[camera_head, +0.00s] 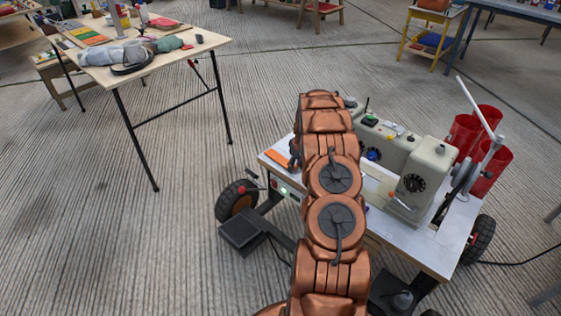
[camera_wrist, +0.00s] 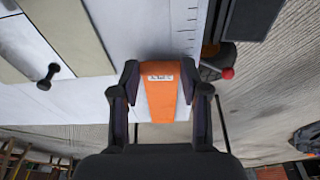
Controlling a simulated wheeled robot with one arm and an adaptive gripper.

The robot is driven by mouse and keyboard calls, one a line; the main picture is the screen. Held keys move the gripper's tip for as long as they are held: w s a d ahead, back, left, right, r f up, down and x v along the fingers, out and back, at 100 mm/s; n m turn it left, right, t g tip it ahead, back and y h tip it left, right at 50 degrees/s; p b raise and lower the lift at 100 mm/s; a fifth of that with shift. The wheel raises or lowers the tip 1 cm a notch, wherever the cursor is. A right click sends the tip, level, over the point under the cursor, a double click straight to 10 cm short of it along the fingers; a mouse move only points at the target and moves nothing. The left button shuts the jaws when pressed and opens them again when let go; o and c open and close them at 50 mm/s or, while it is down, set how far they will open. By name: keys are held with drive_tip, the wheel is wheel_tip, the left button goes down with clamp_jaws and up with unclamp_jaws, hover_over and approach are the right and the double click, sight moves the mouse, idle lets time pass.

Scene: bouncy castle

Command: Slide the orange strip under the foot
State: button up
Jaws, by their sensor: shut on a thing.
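The orange strip (camera_wrist: 158,30) runs up the middle of the wrist view over the white table top, with a small white printed label. My gripper (camera_wrist: 160,72) is shut on it, one dark finger at each side. In the head view, an orange piece (camera_head: 278,158) shows at the left end of the sewing table, beside my arm. My gripper is mostly hidden there behind my copper arm. The grey-green sewing machine (camera_head: 422,165) stands on the table to the right of my arm. Its foot is hidden by my arm, and I cannot make it out in the wrist view.
A folding table (camera_head: 190,58) with fabrics stands upper left. Floor between is clear.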

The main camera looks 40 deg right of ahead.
drive_tip(key=shift+r, duration=0.95)
drive_tip(key=shift+r, duration=1.95)
drive_tip(key=shift+a, duration=0.1)
